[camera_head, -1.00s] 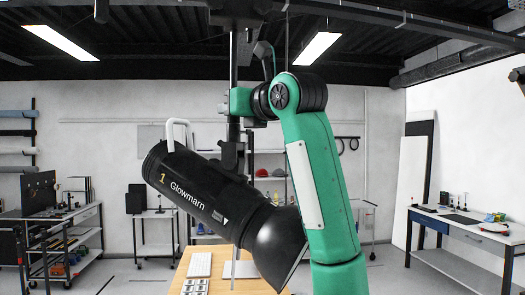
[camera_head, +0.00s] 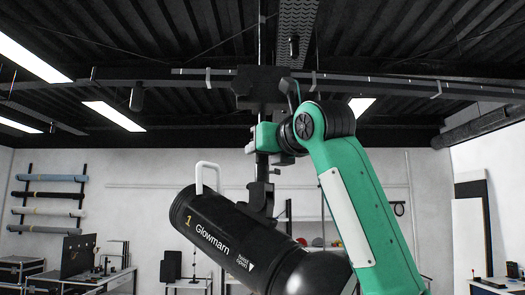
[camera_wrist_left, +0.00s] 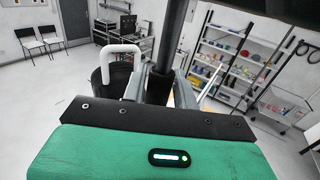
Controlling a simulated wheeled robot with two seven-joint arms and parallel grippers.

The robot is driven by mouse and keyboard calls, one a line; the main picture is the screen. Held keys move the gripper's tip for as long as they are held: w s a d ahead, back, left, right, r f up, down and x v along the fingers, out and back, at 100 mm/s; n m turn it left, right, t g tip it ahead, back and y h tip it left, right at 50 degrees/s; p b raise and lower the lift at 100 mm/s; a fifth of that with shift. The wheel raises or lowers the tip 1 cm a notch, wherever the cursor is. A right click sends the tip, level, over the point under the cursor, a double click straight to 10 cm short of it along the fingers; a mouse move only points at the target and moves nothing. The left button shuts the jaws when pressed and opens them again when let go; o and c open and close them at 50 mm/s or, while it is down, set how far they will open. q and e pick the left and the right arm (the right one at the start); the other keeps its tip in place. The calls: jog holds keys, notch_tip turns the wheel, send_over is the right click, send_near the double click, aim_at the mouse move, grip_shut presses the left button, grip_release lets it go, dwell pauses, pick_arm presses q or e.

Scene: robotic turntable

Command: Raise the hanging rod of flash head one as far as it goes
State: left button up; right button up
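Flash head one (camera_head: 225,235) is a black cylinder marked "1" and "Glowmarn" with a white handle (camera_head: 207,172). It hangs tilted from a dark hanging rod (camera_head: 262,182) below a black ceiling carriage (camera_head: 262,82). My left gripper (camera_wrist_left: 162,88) is shut on the rod in the left wrist view, with one grey finger on each side of it. In the head view my green arm reaches the rod a short way under the carriage. The flash head's lower front end is partly hidden behind this arm. My right gripper is in neither view.
A ceiling rail (camera_head: 400,88) runs across above the carriage. Wall rolls (camera_head: 50,195) and a workbench (camera_head: 95,275) stand at the left, well away. Shelving (camera_wrist_left: 225,55) shows behind in the left wrist view. Space to the left of the flash head is clear.

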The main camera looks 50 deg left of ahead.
pick_arm(q)
jog(key=shift+o, duration=1.1)
jog(key=shift+s+d+f+b, duration=0.1)
jog(key=shift+d+f+b, duration=0.1)
jog(key=shift+d+b, duration=0.35)
jog(key=s+d+b, duration=0.2)
jog(key=d+b, duration=0.3)
jog(key=d, duration=0.7)
jog(key=shift+d+r, duration=0.15)
jog(key=shift+d, duration=0.15)
jog(key=shift+o, duration=0.3)
jog(key=shift+s, duration=0.1)
